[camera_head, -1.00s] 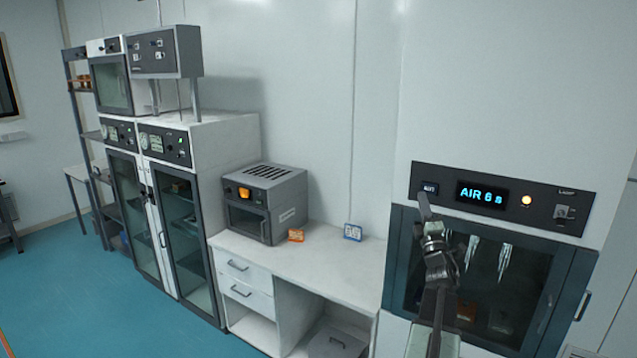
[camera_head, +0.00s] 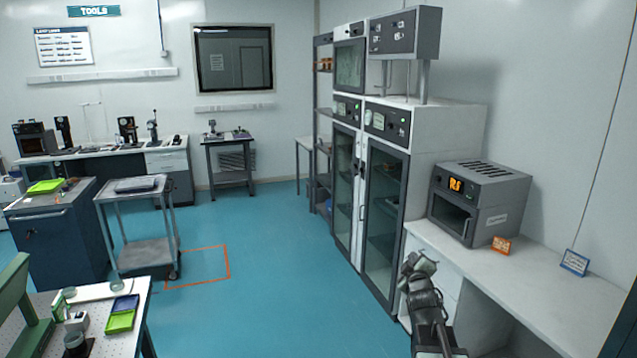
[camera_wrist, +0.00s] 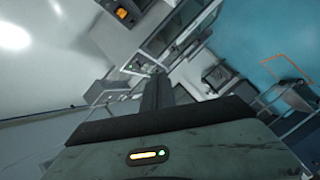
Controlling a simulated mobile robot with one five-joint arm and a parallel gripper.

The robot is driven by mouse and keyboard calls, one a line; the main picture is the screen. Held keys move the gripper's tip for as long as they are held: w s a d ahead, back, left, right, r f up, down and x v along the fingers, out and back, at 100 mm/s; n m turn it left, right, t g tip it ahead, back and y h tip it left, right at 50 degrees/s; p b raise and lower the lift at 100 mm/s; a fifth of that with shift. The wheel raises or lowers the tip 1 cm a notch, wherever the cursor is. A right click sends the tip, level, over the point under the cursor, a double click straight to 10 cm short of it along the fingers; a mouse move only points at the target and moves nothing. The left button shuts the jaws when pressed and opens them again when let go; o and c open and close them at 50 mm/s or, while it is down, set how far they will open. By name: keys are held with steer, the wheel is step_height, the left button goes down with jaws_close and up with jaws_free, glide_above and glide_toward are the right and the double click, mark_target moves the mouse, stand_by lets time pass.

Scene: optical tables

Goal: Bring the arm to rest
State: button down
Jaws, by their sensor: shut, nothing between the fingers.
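My gripper (camera_head: 418,264) shows at the lower right of the head view, raised on my dark arm in front of the white bench with drawers. Its fingers look closed with nothing held. In the wrist view my gripper (camera_wrist: 157,85) appears as a dark form pointing away from the camera, above my grey wrist housing with a small lit indicator. No touching of any furniture can be made out.
A grey oven (camera_head: 480,203) sits on the white bench (camera_head: 545,290) at right, beside tall glass-door cabinets (camera_head: 384,220). A grey cart (camera_head: 140,255) and a blue cabinet (camera_head: 58,245) stand left. Open teal floor (camera_head: 255,290) lies between, with an orange outline.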

steer(key=s+a+f+m+g+y+b, duration=0.1)
steer(key=s+a+f+m+g, duration=0.1)
steer(key=s+a+f+g, duration=0.45)
steer(key=s+a+f+m+g+y, duration=0.1)
steer(key=s+a+f+m, duration=0.15)
steer(key=a+f, duration=0.55)
steer(key=s+f+m+g, duration=0.2)
steer(key=s+f+g, duration=0.2)
steer(key=s, duration=0.4)
steer(key=s+f+m+g+y, duration=0.1)
steer(key=s+f+g, duration=0.3)
steer(key=s, duration=0.5)
steer(key=shift+s+m, duration=0.15)
steer(key=shift+m, duration=0.7)
steer(key=shift+g, duration=0.25)
